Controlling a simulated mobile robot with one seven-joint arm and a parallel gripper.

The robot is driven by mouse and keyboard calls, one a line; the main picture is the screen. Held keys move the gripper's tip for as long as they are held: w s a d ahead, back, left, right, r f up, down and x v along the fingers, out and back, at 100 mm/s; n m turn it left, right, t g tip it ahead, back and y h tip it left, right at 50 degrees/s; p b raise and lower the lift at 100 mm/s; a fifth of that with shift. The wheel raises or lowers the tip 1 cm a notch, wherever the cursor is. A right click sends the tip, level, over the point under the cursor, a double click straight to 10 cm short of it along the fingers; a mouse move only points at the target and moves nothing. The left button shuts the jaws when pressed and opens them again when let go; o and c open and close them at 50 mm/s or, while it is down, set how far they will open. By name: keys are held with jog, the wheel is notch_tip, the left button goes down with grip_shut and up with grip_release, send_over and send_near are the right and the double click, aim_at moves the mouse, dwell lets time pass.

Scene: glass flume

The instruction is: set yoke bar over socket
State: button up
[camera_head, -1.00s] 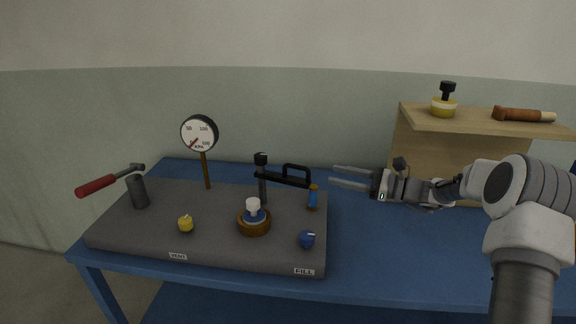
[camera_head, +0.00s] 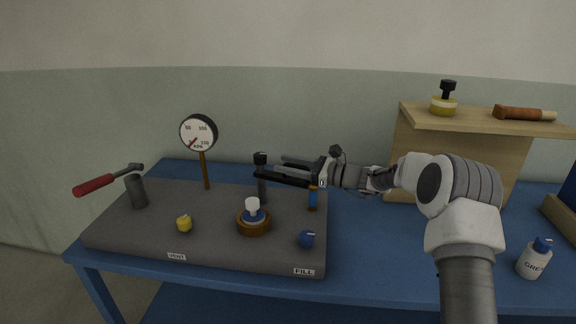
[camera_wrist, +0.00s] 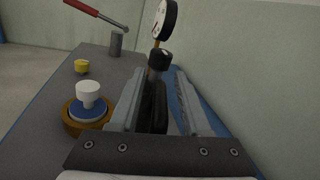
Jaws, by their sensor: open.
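In the wrist view the open fingers (camera_wrist: 158,75) lie on either side of the black handle (camera_wrist: 154,105); contact is not clear. The socket, a brown ring (camera_head: 254,229), holds a blue disc with a white-topped plug (camera_head: 252,206). It stands in front of the bar, and no bar lies over it.
A wooden shelf (camera_head: 470,125) stands behind right, a grease bottle (camera_head: 533,260) front right.

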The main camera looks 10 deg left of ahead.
grip_shut()
dwell(1.4)
